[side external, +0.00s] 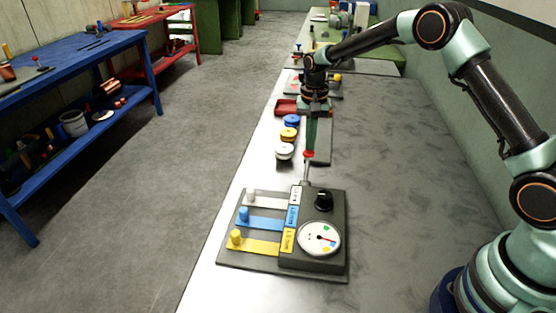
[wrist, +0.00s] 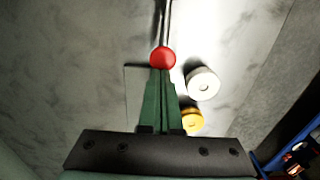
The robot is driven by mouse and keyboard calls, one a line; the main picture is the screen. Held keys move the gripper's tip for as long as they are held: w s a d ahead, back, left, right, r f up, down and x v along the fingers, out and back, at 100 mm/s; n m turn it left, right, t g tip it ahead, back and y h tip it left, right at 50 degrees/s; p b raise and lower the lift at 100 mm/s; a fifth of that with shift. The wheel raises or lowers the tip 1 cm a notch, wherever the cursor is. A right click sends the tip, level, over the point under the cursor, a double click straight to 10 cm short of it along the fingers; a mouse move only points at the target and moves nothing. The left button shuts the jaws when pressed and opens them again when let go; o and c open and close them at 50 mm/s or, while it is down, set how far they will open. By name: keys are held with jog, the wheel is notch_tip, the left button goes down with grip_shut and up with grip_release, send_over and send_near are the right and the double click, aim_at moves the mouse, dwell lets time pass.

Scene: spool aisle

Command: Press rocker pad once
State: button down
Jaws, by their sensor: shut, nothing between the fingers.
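I cannot make out a part that is clearly the rocker pad. A dark control box (side external: 337,236) on the bench carries a round gauge (side external: 319,239), a black knob (side external: 323,201) and white, blue and yellow slider strips. A metal lever rises from its far edge to a red ball (side external: 309,154). My gripper (side external: 310,146) points down with its green fingers shut and empty, its tips at the red ball. In the wrist view the shut fingers (wrist: 162,75) end right at the red ball (wrist: 163,57); whether they touch it I cannot tell.
A flat grey plate (side external: 321,153) lies beside my fingers. White (side external: 284,151), yellow (side external: 288,134) and blue (side external: 291,120) spools stand left of them, with a red tray (side external: 286,107) beyond. The bench right of the box is clear. A blue workbench (side external: 70,45) stands across the aisle.

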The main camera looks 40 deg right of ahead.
jog(key=shift+r, duration=0.25)
notch_tip(320, 180, up, 14)
jog(key=d, duration=0.1)
jog(key=shift+w, duration=0.45)
jog(key=shift+f, duration=0.1)
dwell(0.6)
